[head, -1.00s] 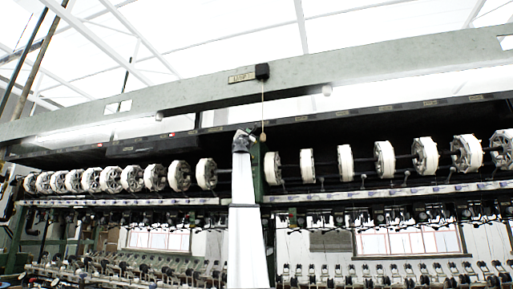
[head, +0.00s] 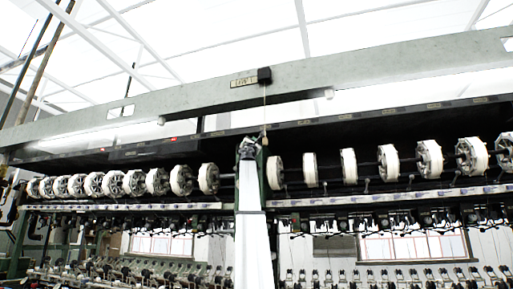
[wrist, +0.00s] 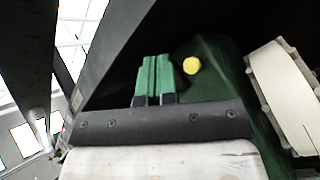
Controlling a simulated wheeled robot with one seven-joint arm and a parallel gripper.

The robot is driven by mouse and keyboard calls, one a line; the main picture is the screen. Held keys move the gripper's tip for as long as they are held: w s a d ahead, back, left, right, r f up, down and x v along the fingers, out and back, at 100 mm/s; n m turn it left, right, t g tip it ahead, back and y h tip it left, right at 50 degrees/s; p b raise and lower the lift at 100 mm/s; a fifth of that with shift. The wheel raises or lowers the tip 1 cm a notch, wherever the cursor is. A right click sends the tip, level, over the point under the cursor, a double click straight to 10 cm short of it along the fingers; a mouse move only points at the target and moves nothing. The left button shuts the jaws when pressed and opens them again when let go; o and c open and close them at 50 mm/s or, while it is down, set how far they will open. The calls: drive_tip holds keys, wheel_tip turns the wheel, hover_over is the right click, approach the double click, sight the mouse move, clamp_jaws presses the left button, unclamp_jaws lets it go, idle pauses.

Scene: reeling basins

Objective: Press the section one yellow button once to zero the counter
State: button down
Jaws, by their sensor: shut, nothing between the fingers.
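The yellow button (wrist: 192,66) is a small round knob on a dark green post (wrist: 215,90) in the wrist view. My gripper (wrist: 155,64) shows there with its two green fingers together and nothing between them. The fingertips are just left of the button in the picture, with a gap beside it; I cannot tell the depth between them. In the head view my white arm rises to the post between the two rows of reels, and the button is not visible there. A small plate (head: 243,82) on the overhead beam carries marks too small to read.
White reels (head: 349,166) line both sides of the post, and one reel (wrist: 290,90) is close on the right in the wrist view. A cord with a small weight (head: 265,139) hangs from a black box (head: 264,75). The grey beam (head: 400,66) crosses above.

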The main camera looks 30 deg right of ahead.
drive_tip(key=shift+w+d, duration=1.2)
drive_tip(key=shift+d, duration=0.15)
drive_tip(key=shift+w+d, duration=0.1)
drive_tip(key=shift+d, duration=0.05)
idle(1.1)
drive_tip(key=shift+w+d, duration=0.15)
drive_tip(key=shift+d, duration=0.05)
drive_tip(key=shift+w+d, duration=0.35)
drive_tip(key=shift+d, duration=0.05)
idle(1.0)
drive_tip(key=shift+s+a, duration=0.6)
drive_tip(key=shift+a, duration=0.15)
drive_tip(key=s+a, duration=0.3)
drive_tip(key=shift+s+a, duration=0.15)
drive_tip(key=shift+a, duration=0.25)
idle(0.4)
